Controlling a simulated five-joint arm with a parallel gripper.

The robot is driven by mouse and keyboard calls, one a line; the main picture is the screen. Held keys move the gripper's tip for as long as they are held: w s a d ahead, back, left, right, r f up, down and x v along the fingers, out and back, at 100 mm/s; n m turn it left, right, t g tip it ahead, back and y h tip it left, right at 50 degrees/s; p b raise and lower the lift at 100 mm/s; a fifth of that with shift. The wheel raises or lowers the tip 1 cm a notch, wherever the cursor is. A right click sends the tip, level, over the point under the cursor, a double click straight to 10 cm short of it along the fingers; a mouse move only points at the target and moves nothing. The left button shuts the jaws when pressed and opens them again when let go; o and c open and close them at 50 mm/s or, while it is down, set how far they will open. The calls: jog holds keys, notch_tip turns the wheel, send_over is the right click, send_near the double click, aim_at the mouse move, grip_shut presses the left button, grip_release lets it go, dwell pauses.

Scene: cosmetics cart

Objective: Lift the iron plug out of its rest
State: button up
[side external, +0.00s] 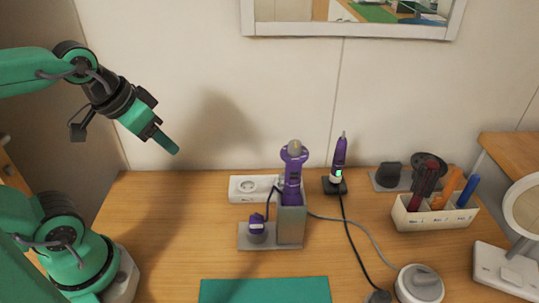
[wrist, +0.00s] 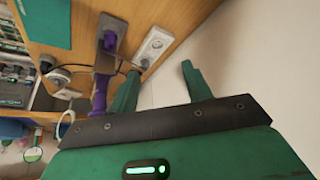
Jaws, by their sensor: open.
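The iron plug (side external: 258,222) is purple and sits on a small grey rest (side external: 258,238) left of the grey iron holder. In the wrist view the purple plug (wrist: 110,41) shows at the upper left, beyond my left finger. A purple iron (side external: 293,168) stands upright in the holder (side external: 291,225). My gripper (side external: 172,148) is raised in the air, up and left of the plug and well apart from it. In the wrist view its two fingers (wrist: 160,68) are spread with nothing between them.
A white socket strip (side external: 240,188) lies behind the rest. A purple trimmer (side external: 339,155), cables, a white brush box (side external: 430,218) and a round mirror (side external: 525,208) stand to the right. A teal mat (side external: 265,291) lies in front. The table's left part is clear.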

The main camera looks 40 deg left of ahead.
jog(key=m+g, duration=0.6)
jog(key=m, duration=0.3)
send_over(257, 224)
jog(key=a, duration=0.1)
notch_tip(257, 224, down, 8)
jog(key=r, duration=0.1)
jog(key=shift+w+a+f, duration=0.2)
jog(key=shift+w+f, duration=0.05)
jog(key=shift+w, duration=0.2)
jog(key=shift+f, duration=0.15)
notch_tip(257, 224, down, 6)
jog(key=shift+f, duration=0.25)
jog(key=shift+f, duration=0.1)
